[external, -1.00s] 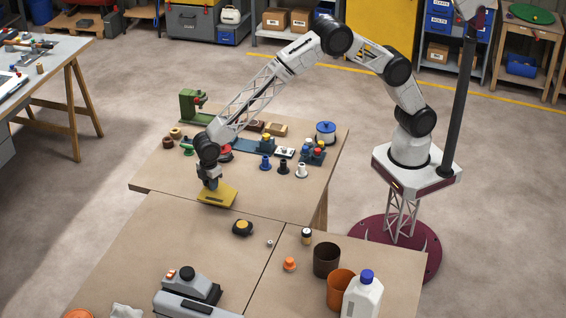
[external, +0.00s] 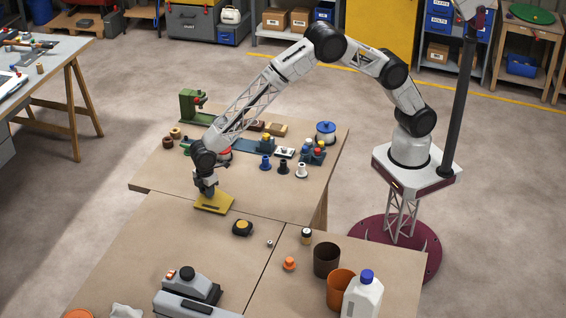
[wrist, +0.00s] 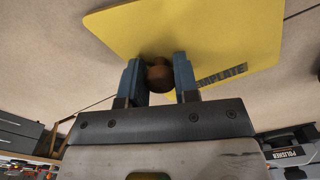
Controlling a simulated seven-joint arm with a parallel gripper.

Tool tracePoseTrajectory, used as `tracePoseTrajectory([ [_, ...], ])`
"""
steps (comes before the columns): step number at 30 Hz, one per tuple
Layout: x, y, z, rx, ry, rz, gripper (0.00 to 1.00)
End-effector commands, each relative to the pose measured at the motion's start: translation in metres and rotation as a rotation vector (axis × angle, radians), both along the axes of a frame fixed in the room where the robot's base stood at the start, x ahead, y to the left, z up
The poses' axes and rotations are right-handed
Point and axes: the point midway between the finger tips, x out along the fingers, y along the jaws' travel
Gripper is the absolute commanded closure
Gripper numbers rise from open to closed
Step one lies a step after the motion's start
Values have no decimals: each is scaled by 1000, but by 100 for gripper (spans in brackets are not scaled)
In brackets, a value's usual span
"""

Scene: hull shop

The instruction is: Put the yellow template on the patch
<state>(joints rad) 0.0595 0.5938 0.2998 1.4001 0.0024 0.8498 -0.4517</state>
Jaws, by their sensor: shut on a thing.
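The yellow template (external: 215,204) is a flat plate near the front left edge of the far tabletop. In the wrist view the yellow template (wrist: 225,35) shows the printed word TEMPLATE and a round brown knob (wrist: 159,77). My gripper (external: 207,190) is above the template. In the wrist view the blue fingers of my gripper (wrist: 158,72) are shut on the knob, one on each side. I cannot tell whether the template touches the table. I cannot make out the patch in either view.
A black and yellow tape-like object (external: 242,228) lies just right of the template. Several spools, a blue-lidded pot (external: 326,132) and a green machine (external: 192,106) stand behind. A grey polisher (external: 188,290) is in front. The table between is bare.

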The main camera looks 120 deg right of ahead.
Motion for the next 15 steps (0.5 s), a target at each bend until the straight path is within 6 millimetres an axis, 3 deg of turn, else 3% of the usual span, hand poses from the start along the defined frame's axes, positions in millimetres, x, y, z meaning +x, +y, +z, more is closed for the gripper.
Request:
tracePoseTrajectory([
  [14, 0, 0, -6, 0, -1, 0, 97],
  [15, 0, 0, -7, 0, -1, 0, 70],
])
